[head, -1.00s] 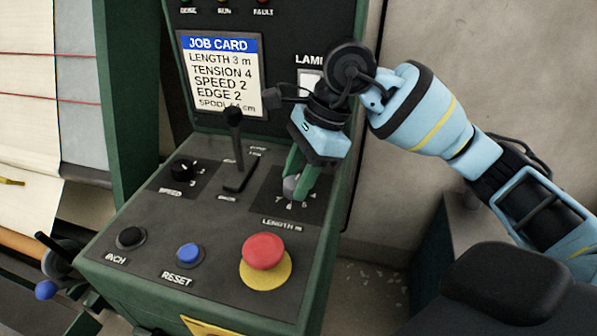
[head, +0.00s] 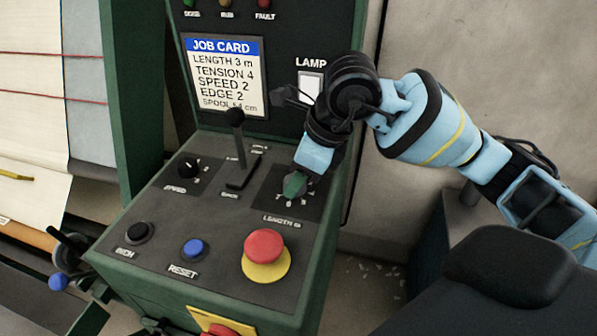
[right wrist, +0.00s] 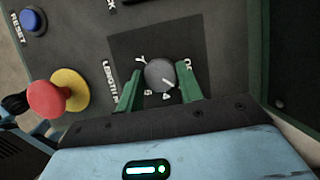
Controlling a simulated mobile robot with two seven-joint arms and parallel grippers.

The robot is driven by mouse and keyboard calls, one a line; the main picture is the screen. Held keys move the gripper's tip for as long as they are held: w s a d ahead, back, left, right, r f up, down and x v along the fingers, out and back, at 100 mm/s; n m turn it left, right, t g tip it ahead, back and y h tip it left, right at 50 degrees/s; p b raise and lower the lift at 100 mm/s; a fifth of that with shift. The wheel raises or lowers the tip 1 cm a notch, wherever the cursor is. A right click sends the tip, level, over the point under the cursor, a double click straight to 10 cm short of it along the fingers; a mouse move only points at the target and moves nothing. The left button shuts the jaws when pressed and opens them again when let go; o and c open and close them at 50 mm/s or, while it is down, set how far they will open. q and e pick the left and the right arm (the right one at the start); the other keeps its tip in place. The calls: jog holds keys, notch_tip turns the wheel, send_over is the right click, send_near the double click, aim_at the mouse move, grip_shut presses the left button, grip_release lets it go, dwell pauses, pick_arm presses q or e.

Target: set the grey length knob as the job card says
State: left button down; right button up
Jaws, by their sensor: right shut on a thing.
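The grey length knob (right wrist: 160,74) sits on a dark plate marked LENGTH m on the sloping console. My right gripper (head: 294,187) reaches down onto it from above. In the right wrist view its green fingers (right wrist: 160,84) stand on both sides of the knob, shut on it. The knob's white mark points to the lower right there, near the 4; the exact number it meets is unclear, and the fingers hide part of the scale. The job card (head: 226,80) reads LENGTH 3 m, with tension, speed, edge and spool lines below. My left gripper is not in view.
A black lever (head: 237,145) stands left of the length plate, with the speed knob (head: 189,168) beyond it. A red stop button (head: 264,245), a blue reset button (head: 193,250) and a black inch button (head: 139,232) line the console front. A lamp switch (head: 311,86) is on the upright panel.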

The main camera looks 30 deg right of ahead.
dwell(0.4)
jog(key=o, duration=1)
jog(key=v, duration=0.8)
jog(key=shift+a, duration=0.15)
